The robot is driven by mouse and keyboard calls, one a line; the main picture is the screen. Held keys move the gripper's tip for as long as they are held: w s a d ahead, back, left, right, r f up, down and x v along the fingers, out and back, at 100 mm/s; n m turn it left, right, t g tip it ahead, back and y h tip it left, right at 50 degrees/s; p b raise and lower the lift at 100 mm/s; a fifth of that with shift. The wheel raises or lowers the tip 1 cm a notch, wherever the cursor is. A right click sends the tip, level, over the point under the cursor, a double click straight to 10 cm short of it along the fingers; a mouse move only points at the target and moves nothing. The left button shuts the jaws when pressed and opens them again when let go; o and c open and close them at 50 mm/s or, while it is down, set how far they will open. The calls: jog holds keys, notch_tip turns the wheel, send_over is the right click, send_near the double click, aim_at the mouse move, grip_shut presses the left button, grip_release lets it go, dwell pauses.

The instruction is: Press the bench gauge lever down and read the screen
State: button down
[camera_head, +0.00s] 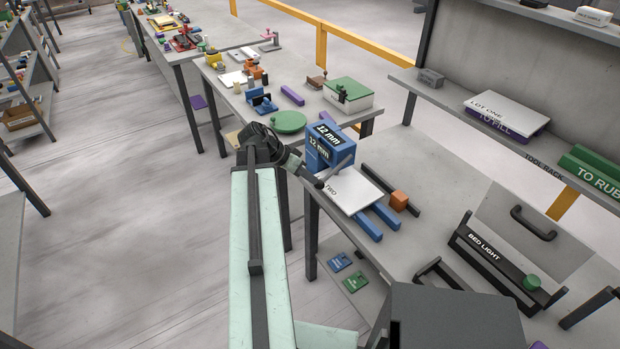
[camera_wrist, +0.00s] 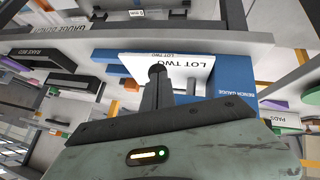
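The blue bench gauge (camera_head: 317,160) stands on the near bench, with "12 mm" on its dark top and front faces. A grey bar (camera_head: 343,164), apparently its lever, slants across its front. A white plate (camera_head: 352,194) marked "LOT TWO" lies on the gauge's blue base. My gripper (camera_head: 318,183) is at the plate's left edge, close to the bar's lower end; contact cannot be told. In the wrist view the dark fingers (camera_wrist: 158,80) look shut and empty, in front of the plate (camera_wrist: 185,68). The blue gauge label (camera_wrist: 235,82) is beside them.
An orange block (camera_head: 399,200) and a dark rail lie right of the plate. A "BED LIGHT" fixture (camera_head: 490,262) stands farther right. A shelf (camera_head: 490,135) runs behind. A second bench (camera_head: 290,105) with a green disc is beyond the gauge.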

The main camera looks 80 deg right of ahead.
jog(key=shift+a+f, duration=0.1)
jog(key=w+f+p+v, duration=0.1)
jog(key=p+v, duration=0.8)
jog(key=v, duration=0.4)
jog(key=shift+w+a+r, duration=0.1)
jog(key=shift+w+a, duration=0.05)
jog(key=shift+w, duration=0.05)
